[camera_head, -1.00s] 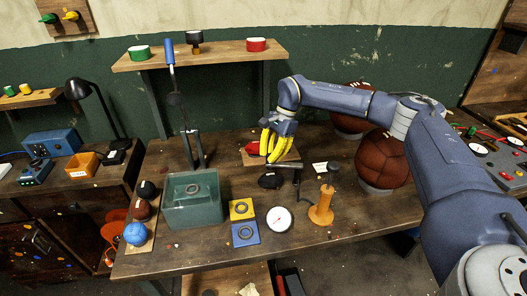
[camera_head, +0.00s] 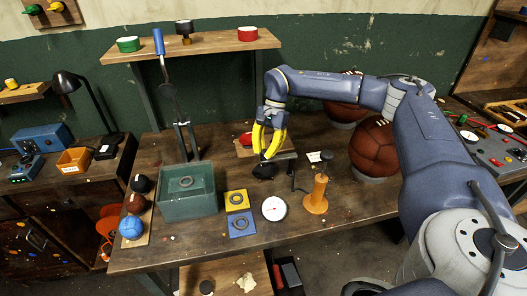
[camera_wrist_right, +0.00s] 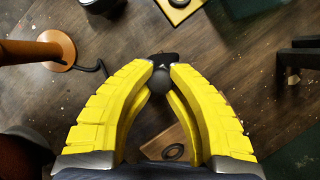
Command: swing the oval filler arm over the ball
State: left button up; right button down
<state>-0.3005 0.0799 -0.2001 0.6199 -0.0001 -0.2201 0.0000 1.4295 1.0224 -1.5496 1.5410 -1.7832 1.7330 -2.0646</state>
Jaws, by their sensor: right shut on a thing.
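My right gripper (camera_head: 267,156) has its yellow fingers pointing down at the back middle of the bench. In the right wrist view its fingertips (camera_wrist_right: 159,76) are shut on a dark round knob (camera_wrist_right: 159,82), with a black piece (camera_wrist_right: 165,60) just beyond it. I take the knob to be on the filler arm; most of the arm is hidden by the fingers. A red ball (camera_head: 245,139) sits on a wooden base (camera_head: 242,152) just left of the fingers, partly hidden. A black shape (camera_head: 263,171) lies just below the fingertips. My left gripper is not in view.
An orange post (camera_head: 317,194) stands to the right of the gripper, with a dial (camera_head: 274,208) before it. Large brown balls (camera_head: 375,150) stand behind right. A green tank (camera_head: 188,192) and lever press (camera_head: 183,130) are to the left.

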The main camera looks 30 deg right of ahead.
jog(key=shift+s+a, duration=0.15)
jog(key=shift+a, duration=0.1)
jog(key=c, duration=1.5)
grip_release()
jog(key=shift+a, duration=0.1)
jog(key=shift+c, duration=0.2)
jog(key=o, duration=0.4)
jog(key=shift+d, duration=0.2)
jog(key=shift+d+r, duration=0.1)
jog(key=shift+r, duration=0.1)
jog(key=v, duration=1.1)
jog(key=shift+r, duration=0.25)
jog(key=shift+d, duration=0.1)
